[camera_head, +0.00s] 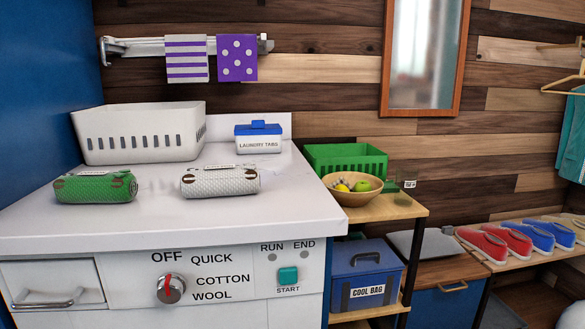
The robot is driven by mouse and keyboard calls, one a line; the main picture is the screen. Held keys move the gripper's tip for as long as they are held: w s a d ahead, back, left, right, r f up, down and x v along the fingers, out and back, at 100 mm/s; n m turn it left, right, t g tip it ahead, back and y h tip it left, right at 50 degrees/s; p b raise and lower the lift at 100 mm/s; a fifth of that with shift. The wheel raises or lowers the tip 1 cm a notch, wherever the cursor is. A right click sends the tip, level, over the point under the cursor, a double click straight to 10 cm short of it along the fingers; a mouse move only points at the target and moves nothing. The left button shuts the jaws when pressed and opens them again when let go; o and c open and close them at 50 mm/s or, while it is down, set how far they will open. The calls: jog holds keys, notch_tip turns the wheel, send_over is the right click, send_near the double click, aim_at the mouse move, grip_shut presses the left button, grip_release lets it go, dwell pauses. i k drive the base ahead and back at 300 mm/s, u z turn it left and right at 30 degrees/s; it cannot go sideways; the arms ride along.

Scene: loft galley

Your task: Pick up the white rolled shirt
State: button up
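The white rolled shirt (220,181) lies on its side on the white washer top (170,222), near the middle of the surface. It is a knobbly white roll with brown bands near its ends. A green roll (96,187) of similar shape lies to its left, with a clear gap between them. My gripper is not in view.
A white laundry basket (142,132) stands behind the rolls. A laundry tabs box (258,138) stands at the back right. A wooden shelf (390,210) with a fruit bowl (350,192) is to the right. The washer top's front strip is clear.

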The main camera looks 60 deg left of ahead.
aim_at(221, 182)
jog(key=i, duration=1.9)
jog(key=u, duration=3.25)
